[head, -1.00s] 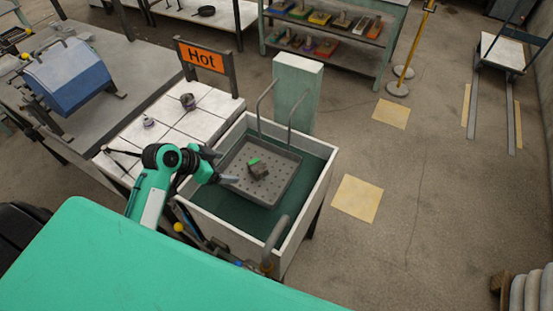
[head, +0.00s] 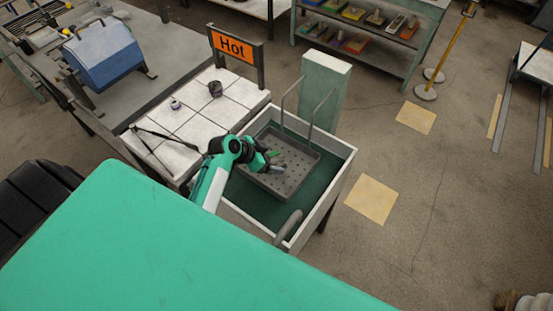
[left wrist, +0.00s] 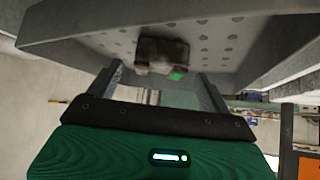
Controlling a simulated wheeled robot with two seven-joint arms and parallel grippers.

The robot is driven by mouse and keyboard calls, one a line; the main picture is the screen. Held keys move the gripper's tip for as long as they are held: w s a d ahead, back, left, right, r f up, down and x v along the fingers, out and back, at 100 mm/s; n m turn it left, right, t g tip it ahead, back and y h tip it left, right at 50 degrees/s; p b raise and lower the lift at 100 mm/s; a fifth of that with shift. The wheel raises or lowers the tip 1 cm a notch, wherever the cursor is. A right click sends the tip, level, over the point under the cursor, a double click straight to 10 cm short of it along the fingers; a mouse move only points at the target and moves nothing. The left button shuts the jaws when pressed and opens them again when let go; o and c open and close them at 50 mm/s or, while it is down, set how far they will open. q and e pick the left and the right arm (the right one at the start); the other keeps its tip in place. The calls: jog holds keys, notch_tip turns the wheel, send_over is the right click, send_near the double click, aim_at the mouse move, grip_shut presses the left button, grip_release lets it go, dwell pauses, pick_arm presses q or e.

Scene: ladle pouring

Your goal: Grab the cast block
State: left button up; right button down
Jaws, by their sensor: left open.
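The cast block is a small dark grey lump with a bright green patch. It lies in the perforated grey tray (head: 300,178), inside the white-walled tank (head: 335,190). In the head view my left gripper (head: 274,165) reaches over the tray and hides most of the block, leaving the green patch showing. In the left wrist view the cast block (left wrist: 162,52) is ahead, between the lines of the two spread fingers (left wrist: 158,84). The left gripper is open and empty; the exact gap to the block is hard to tell. My right gripper is not in view.
Two bent handles (head: 318,108) rise from the tray. A white tiled table (head: 190,115) with two small items adjoins the tank, with a "Hot" sign (head: 234,47) behind. A green post (head: 325,85) stands at the tank's far side.

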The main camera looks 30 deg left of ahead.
aim_at(277, 159)
pick_arm(q)
jog(key=shift+p+x, duration=0.35)
jog(key=shift+x, duration=1.15)
jog(key=c, duration=1.2)
jog(key=shift+r, duration=0.15)
